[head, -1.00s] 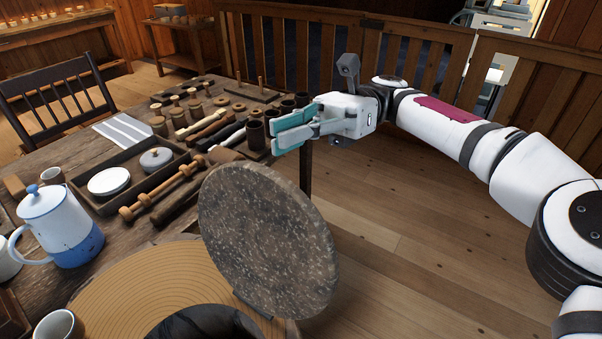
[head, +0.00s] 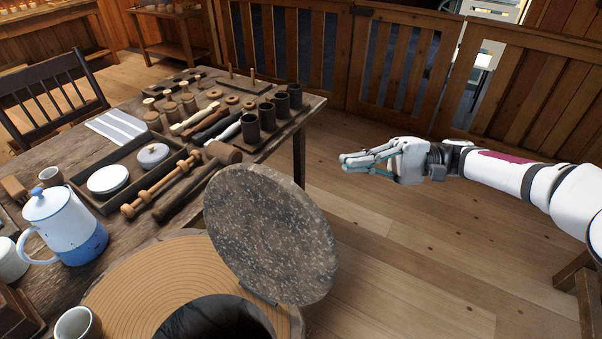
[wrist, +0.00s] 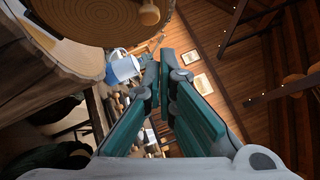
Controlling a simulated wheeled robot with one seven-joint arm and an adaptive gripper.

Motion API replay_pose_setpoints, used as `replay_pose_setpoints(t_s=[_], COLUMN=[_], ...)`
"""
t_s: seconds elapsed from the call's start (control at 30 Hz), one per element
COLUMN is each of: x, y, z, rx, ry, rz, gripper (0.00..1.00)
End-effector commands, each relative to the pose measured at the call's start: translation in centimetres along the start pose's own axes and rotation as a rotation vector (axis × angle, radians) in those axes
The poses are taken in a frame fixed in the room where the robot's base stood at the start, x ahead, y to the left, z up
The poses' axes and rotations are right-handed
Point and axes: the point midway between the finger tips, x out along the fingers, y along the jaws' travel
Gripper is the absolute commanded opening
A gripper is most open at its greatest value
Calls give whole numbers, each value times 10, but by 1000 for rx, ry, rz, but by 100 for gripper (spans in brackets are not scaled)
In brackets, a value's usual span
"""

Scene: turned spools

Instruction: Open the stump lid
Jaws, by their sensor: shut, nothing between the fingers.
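The stump lid (head: 270,232) is a round, speckled grey-brown disc. In the head view it stands steeply tilted up on its edge at the right side of the stump (head: 140,283). The stump top has tan rings and a dark round opening (head: 218,320) beside the lid. My gripper (head: 345,162) is shut and empty, in the air to the right of the lid and clear of it. In the wrist view the teal fingers (wrist: 160,92) come close together at their tips, and a round wooden face with a knob (wrist: 149,13) shows at the top.
The wooden table (head: 130,222) left of the stump holds a blue and white jug (head: 62,228), a tray with white lids (head: 108,180), a mallet (head: 195,182) and several dark cups (head: 266,115). A slatted wooden railing (head: 400,75) runs behind. Open floor (head: 420,235) lies on the right.

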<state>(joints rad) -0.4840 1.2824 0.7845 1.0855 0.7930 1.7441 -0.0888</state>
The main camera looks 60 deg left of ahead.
Motion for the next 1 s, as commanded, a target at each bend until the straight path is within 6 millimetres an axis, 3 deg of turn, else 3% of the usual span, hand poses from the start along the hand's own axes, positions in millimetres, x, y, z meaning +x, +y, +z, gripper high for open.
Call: replay_pose_setpoints(t_s=[0.2, 0.37, 0.57, 0.97, 1.0], x=[-22, -23, 2, 79, 82], y=[11, 13, 11, 9, 10], z=[-2, -3, -4, -11, -4], rx=[-186, -227, -227, -226, -225], ry=[77, 90, 88, 89, 90], rz=[-14, -16, -14, -14, -14], gripper=[0, 0, 0, 0, 0])
